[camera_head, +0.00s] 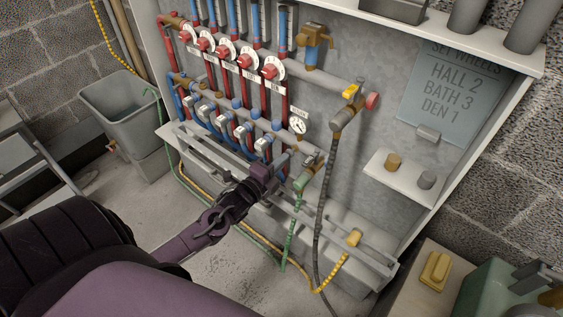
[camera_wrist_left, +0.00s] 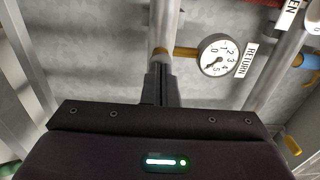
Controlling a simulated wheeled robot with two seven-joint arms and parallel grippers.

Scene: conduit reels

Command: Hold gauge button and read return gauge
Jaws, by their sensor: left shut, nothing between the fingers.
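The return gauge (camera_head: 298,125) is a small white dial on the panel, right of the lower manifold. In the left wrist view the gauge (camera_wrist_left: 219,55) carries numbers from 0 to 5, and a RETURN label (camera_wrist_left: 247,60) sits beside it. Its dark needle seems to lie toward the lower left, too small to read exactly. My left gripper (camera_head: 272,173) is shut and empty, below and left of the gauge. In the wrist view its closed fingertips (camera_wrist_left: 160,80) are at a grey vertical pipe; contact cannot be told. I cannot make out the gauge button. My right gripper is not in view.
Red wheels (camera_head: 205,45) line the manifold above. A sign (camera_head: 453,90) reads SET WHEELS, HALL 2, BATH 3, DEN 1. A black hose (camera_head: 326,200) and a green hose (camera_head: 291,235) hang near my gripper. A grey bin (camera_head: 125,105) stands at the left.

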